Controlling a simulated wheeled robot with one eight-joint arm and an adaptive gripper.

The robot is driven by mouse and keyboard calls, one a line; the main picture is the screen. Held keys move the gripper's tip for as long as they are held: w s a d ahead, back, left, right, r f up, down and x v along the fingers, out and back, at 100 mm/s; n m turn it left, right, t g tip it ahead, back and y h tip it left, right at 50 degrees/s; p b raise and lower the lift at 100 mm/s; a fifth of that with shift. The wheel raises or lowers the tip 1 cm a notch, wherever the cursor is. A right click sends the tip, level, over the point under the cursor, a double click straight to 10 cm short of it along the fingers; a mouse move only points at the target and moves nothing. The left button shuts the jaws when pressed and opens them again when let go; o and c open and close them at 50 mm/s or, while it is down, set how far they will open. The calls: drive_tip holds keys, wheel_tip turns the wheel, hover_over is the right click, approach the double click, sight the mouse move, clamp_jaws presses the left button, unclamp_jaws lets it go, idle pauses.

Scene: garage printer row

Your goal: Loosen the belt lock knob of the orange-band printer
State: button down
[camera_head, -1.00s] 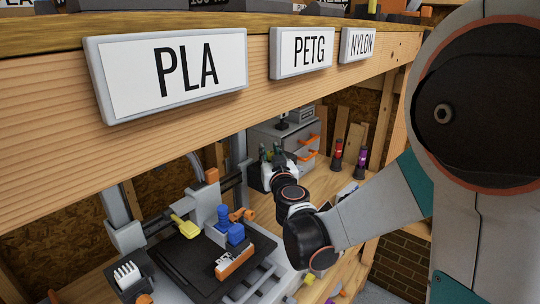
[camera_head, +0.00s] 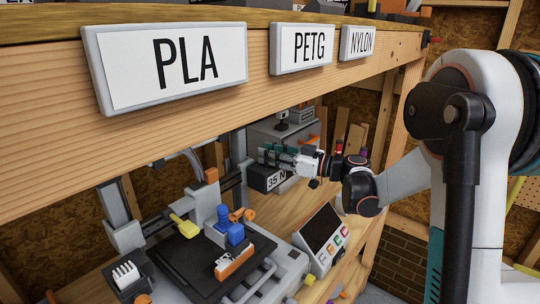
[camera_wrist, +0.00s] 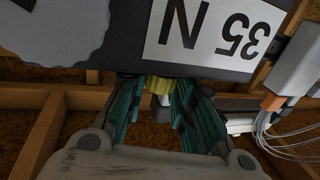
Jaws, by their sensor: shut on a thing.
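My gripper (camera_head: 272,157) is by the far end of the printer row, its teal fingers just above a dark block (camera_head: 267,179) marked 35 N. In the wrist view the gripper (camera_wrist: 160,96) is shut on a small yellow piece (camera_wrist: 158,83) at the edge of that block (camera_wrist: 120,60). I cannot tell whether this piece is a knob. The near printer (camera_head: 190,255) has a black bed, with blue parts (camera_head: 235,233), a yellow knob-like part (camera_head: 184,225) and an orange knob-like part (camera_head: 242,214). A white-and-orange piece (camera_head: 236,263) sits at its front.
A wooden beam with a PLA sign (camera_head: 184,64) crosses above the printer. A control panel (camera_head: 322,238) with a dark screen and coloured buttons stands to the right of the printer. A grey cabinet (camera_head: 290,132) stands behind the gripper. The wrist view shows pale cables (camera_wrist: 275,140) at right.

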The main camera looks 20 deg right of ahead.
drive_tip(key=shift+n+g+y, duration=1.4)
drive_tip(key=shift+n+g, duration=0.4)
drive_tip(key=shift+g, duration=1)
drive_tip(key=c, duration=1.3)
unclamp_jaws()
drive_tip(key=shift+c, duration=0.2)
drive_tip(key=v, duration=1.2)
